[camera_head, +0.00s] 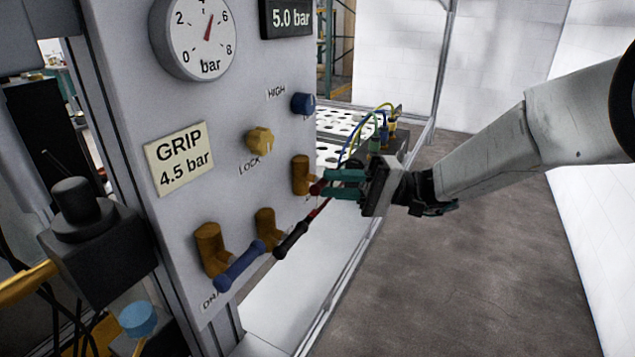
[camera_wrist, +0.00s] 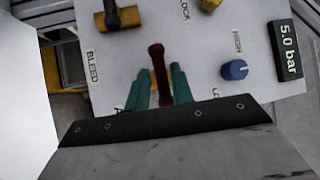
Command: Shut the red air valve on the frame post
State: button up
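The red valve lever (camera_wrist: 158,75) shows in the wrist view, its rounded end standing out between my two green fingertips. In the head view a red part of it (camera_head: 317,188) shows at the fingertips, beside a brass valve body (camera_head: 300,174) on the panel's right edge. My gripper (camera_head: 345,185) reaches in from the right, its fingers one on each side of the lever; it also shows in the wrist view (camera_wrist: 161,88). The fingers are close together. I cannot tell whether they press on the lever. They partly hide the valve.
The grey panel (camera_head: 130,100) carries a gauge (camera_head: 200,38), a yellow LOCK knob (camera_head: 259,140) and a blue HIGH knob (camera_head: 303,104). Lower brass valves (camera_head: 209,245) sit near a blue handle (camera_head: 240,265) and a black grip (camera_head: 291,240). The floor to the right is clear.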

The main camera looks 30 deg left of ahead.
jog(key=shift+v, duration=1.6)
